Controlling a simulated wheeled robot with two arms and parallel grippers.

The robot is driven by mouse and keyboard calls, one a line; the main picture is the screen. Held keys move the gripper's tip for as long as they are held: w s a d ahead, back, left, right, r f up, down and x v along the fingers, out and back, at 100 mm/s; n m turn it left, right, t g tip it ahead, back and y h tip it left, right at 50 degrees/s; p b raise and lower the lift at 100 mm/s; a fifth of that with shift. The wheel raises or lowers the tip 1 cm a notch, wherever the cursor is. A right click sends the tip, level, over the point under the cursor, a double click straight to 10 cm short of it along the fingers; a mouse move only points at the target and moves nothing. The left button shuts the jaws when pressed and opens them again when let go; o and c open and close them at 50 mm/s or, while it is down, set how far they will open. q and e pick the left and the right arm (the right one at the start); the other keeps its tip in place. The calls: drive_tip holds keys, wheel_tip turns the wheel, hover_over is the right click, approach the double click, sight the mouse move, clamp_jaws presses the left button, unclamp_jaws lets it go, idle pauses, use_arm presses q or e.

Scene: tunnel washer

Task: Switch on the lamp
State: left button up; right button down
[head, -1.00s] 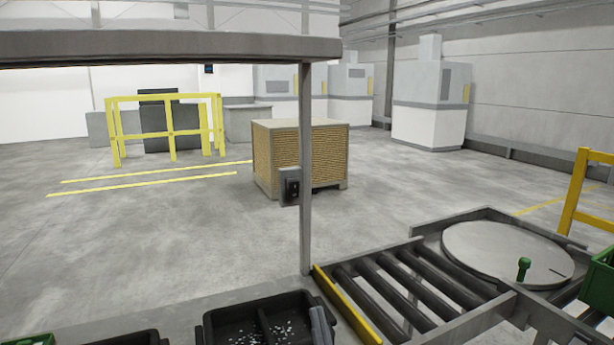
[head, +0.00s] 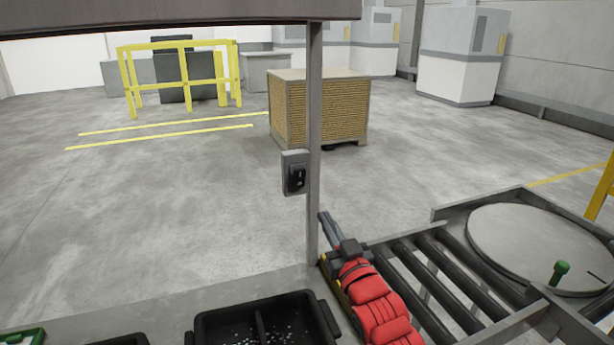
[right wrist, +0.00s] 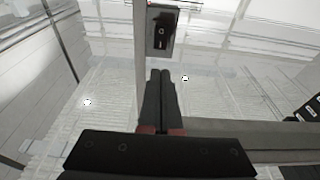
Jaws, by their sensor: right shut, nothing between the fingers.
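A small grey switch box with a black rocker switch (head: 295,173) is fixed to the left side of a thin grey upright post (head: 314,130). In the right wrist view the switch (right wrist: 161,32) shows near the top, beyond the fingertips. My right gripper (head: 325,218) is shut and empty, on a red-sleeved arm, a little below and to the right of the switch, apart from it. In the right wrist view its closed fingers (right wrist: 160,75) point up toward the switch box. The lamp itself cannot be made out for certain. My left gripper is not in view.
A dark overhead beam (head: 180,17) tops the post. Below are a black divided bin (head: 262,322) on the bench, a roller conveyor (head: 440,280) and a round turntable (head: 540,245) with a green knob. A slatted crate (head: 318,110) stands behind on open floor.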

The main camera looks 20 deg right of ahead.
drive_tip(key=p, duration=0.5)
approach(300, 173)
drive_tip(key=x, duration=0.6)
drive_tip(key=shift+w+r, duration=0.1)
drive_tip(key=shift+w, duration=0.35)
drive_tip(key=shift+w+r+g+b, duration=0.15)
drive_tip(key=shift+w+g+b, duration=0.1)
drive_tip(key=shift+g+b, duration=0.2)
